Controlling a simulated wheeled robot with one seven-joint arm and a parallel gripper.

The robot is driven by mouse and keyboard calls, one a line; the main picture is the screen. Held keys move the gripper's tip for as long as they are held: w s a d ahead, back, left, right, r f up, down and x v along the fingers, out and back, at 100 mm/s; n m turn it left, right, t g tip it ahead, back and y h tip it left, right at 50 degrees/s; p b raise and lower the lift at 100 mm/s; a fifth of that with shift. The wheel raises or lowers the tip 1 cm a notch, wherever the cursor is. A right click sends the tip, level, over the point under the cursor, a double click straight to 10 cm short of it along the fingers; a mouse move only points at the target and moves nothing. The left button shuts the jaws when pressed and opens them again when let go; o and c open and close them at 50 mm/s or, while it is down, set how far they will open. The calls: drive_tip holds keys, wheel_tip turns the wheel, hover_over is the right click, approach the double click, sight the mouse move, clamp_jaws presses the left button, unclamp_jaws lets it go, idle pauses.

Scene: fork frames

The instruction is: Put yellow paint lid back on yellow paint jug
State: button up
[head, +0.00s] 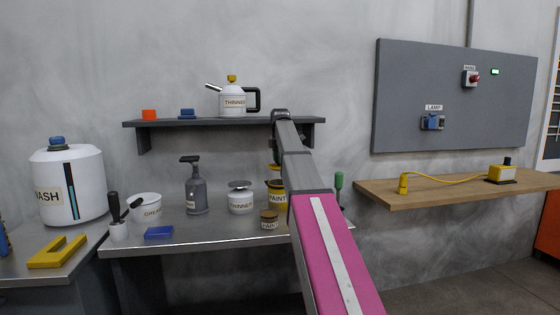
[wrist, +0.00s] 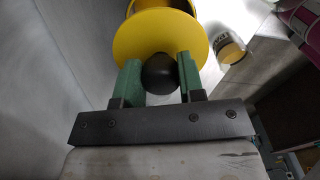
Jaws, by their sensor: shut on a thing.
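The yellow paint jug (head: 277,197) stands on the grey bench in the head view, partly hidden by my arm, with a dark opening at its top. In the wrist view, my gripper (wrist: 158,75) has its green fingers shut on the black knob (wrist: 159,73) of the yellow paint lid (wrist: 150,36). A little of the lid shows above the jug in the head view (head: 273,168). The yellow jug's rim (wrist: 163,3) shows past the lid in the wrist view. The lid looks apart from the rim. My gripper is mostly hidden behind my arm in the head view.
A small paint jar (head: 269,221) stands just in front of the jug. A thinner jar (head: 240,201) and grey spray bottle (head: 196,193) stand to its left, and a green-handled tool (head: 339,182) to its right. A wall shelf (head: 190,122) with a kettle-like can (head: 233,101) is above.

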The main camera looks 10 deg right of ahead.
sight(280, 166)
idle(0.3)
drive_tip(key=shift+f, duration=2.4)
drive_tip(key=shift+f, duration=1.05)
drive_tip(key=o, duration=1)
drive_tip(key=shift+r, duration=0.1)
wheel_tip(280, 166, up, 11)
drive_tip(key=shift+f, duration=0.2)
